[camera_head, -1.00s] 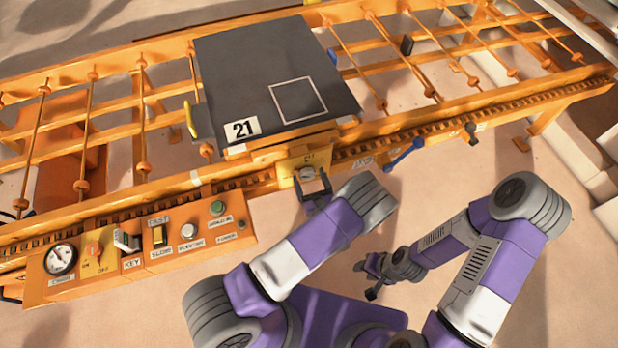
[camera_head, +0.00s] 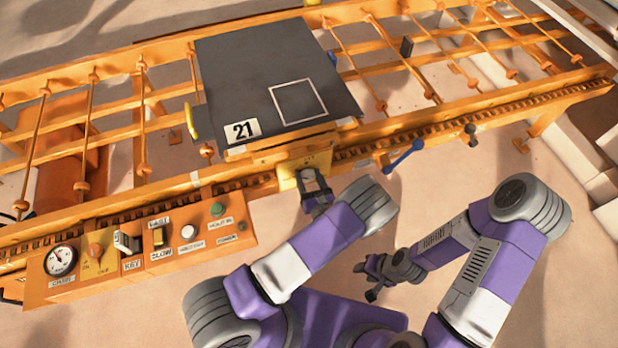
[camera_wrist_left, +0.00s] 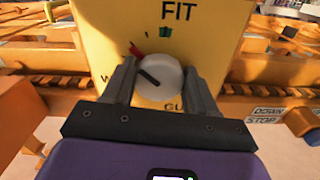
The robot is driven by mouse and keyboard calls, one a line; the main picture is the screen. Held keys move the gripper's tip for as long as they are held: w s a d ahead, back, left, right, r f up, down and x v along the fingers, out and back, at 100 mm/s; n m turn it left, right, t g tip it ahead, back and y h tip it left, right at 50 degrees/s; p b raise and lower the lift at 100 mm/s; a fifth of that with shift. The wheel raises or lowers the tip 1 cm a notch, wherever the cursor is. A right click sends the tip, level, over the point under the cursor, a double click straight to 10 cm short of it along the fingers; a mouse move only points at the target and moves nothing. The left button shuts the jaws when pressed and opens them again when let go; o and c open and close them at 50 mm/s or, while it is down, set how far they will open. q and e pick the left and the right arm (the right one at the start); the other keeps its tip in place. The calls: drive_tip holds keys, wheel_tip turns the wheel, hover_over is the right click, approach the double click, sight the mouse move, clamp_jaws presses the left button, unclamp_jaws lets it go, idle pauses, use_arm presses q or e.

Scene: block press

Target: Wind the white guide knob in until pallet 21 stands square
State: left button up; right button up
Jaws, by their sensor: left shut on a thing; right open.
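Pallet 21 (camera_head: 235,75) is a dark grey plate with a white outlined square and a "21" label, lying on the orange conveyor. Its front edge looks roughly parallel to the rail; I cannot tell a small skew. The white guide knob (camera_wrist_left: 158,76) sits on a yellow plate (camera_wrist_left: 105,45) marked FIT. Its black line points up and left, toward a red pointer (camera_wrist_left: 138,53); a green mark (camera_wrist_left: 165,32) is further right. My left gripper (camera_head: 316,190) is shut on the knob, one finger on each side. My right gripper (camera_head: 368,278) is open and empty, off the conveyor.
A control panel (camera_head: 215,252) with a gauge (camera_head: 60,261), switches and a green button (camera_head: 217,209) is at the front left. A blue lever (camera_head: 404,159) is right of the knob plate. Bare floor (camera_head: 500,165) lies in front of the conveyor.

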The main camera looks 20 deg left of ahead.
use_arm(q)
drive_tip(key=shift+m, duration=0.9)
drive_tip(key=o, duration=1)
drive_tip(key=p+v, duration=0.1)
drive_tip(key=v, duration=0.6)
drive_tip(key=shift+s+d+p, duration=0.2)
drive_tip(key=shift+s+p, duration=0.05)
drive_tip(key=shift+p, duration=0.05)
